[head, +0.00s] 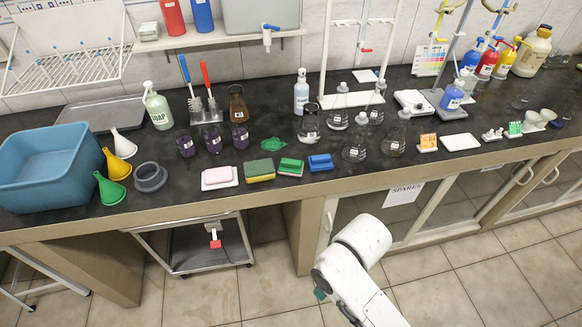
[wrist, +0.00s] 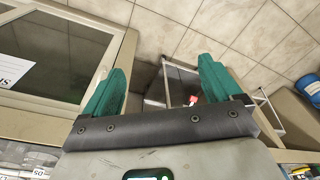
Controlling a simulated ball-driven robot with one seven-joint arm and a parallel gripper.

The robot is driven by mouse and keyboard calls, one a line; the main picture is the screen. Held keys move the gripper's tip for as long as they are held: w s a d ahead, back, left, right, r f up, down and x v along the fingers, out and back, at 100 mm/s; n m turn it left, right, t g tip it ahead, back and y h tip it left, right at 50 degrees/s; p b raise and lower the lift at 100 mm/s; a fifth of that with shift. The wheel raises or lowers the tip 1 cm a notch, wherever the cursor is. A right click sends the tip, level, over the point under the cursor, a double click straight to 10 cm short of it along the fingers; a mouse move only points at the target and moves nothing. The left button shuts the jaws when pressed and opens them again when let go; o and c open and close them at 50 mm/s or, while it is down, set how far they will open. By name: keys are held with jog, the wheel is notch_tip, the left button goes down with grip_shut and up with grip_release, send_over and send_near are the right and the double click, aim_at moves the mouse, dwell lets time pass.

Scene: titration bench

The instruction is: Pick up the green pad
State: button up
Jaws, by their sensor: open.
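A flat, irregular dark green pad (head: 274,144) lies on the black bench top in the head view, behind the row of sponges and blocks. A green block with a pale base (head: 291,166) lies in front of it, close to the front edge. A yellow sponge with a green top (head: 260,170) sits to that block's left. My gripper shows its green fingers (wrist: 158,75) spread apart and empty in the wrist view. In the head view one green fingertip (head: 319,293) shows, below and in front of the bench, well away from the pad. The wrist view does not show the pad.
A blue block (head: 320,162) and a pink sponge (head: 219,175) flank the row. Dark-purple beakers (head: 213,139) stand left of the pad, flasks (head: 309,127) to its right. The bench front edge (head: 250,192) lies between my gripper and these things. A cart (head: 205,247) stands beneath.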

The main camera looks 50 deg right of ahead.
jog(key=w+d+n, duration=0.1)
jog(key=w+d, duration=0.1)
jog(key=w, duration=0.6)
jog(key=n+t+y+b, duration=0.2)
jog(key=n+b, duration=0.2)
jog(key=n, duration=0.2)
send_near(291, 161)
jog(key=p+x, duration=0.1)
jog(key=x, duration=0.9)
jog(key=shift+f, duration=0.15)
jog(key=shift+t, duration=0.3)
jog(key=c, duration=1.2)
